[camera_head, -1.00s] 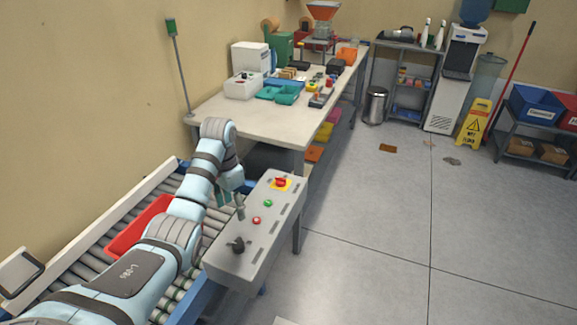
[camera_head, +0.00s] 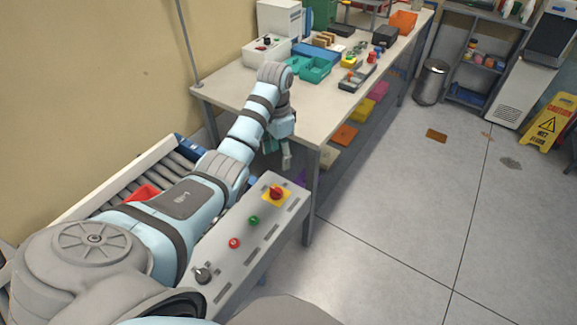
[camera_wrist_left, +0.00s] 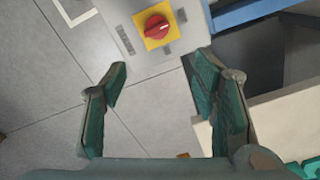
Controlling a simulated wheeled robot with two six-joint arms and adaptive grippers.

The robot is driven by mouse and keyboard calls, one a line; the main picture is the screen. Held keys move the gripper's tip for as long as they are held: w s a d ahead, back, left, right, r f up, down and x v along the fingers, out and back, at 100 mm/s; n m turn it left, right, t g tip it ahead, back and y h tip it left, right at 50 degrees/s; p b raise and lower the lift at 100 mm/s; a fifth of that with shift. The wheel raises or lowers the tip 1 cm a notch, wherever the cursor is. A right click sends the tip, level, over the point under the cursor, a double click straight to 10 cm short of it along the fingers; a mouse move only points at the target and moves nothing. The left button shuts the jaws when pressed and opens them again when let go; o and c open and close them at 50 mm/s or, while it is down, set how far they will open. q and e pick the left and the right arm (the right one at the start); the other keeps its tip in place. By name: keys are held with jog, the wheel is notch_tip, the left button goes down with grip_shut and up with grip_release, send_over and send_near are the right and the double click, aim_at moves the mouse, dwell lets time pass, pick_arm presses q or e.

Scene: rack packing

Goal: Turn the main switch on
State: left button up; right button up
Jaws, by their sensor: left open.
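The main switch (camera_head: 276,193) is a red rotary knob on a yellow square plate, at the far end of a grey control panel (camera_head: 241,262). In the left wrist view the red knob (camera_wrist_left: 157,27) shows beyond the fingertips, near the top middle, with a pale mark on it. My left gripper (camera_head: 279,158) hangs beyond the panel's far end, close to the switch and apart from it. In the wrist view its two fingers (camera_wrist_left: 158,82) are wide apart with nothing between them. My right gripper is not in view.
The panel also carries a green button (camera_head: 253,221), a red button (camera_head: 234,243) and a black knob (camera_head: 203,275). A roller conveyor with a red tray (camera_head: 141,193) lies left. A worktable (camera_head: 232,90) stands beyond.

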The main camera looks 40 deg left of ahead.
aim_at(276, 189)
pick_arm(q)
jog(key=s+f+b, duration=0.1)
jog(key=f, duration=0.1)
jog(key=s+f, duration=0.1)
jog(key=f, duration=0.2)
jog(key=f+b, duration=0.1)
jog(key=f, duration=0.1)
jog(key=shift+s+f+b, duration=0.25)
jog(key=shift+s+b, duration=0.05)
jog(key=shift+s, duration=0.1)
jog(key=f, duration=0.3)
jog(key=w+f+b, duration=0.1)
jog(key=f, duration=0.1)
jog(key=shift+w+f, duration=0.15)
jog(key=shift+f, duration=0.55)
jog(key=shift+s+r, duration=0.2)
jog(key=c, duration=1.1)
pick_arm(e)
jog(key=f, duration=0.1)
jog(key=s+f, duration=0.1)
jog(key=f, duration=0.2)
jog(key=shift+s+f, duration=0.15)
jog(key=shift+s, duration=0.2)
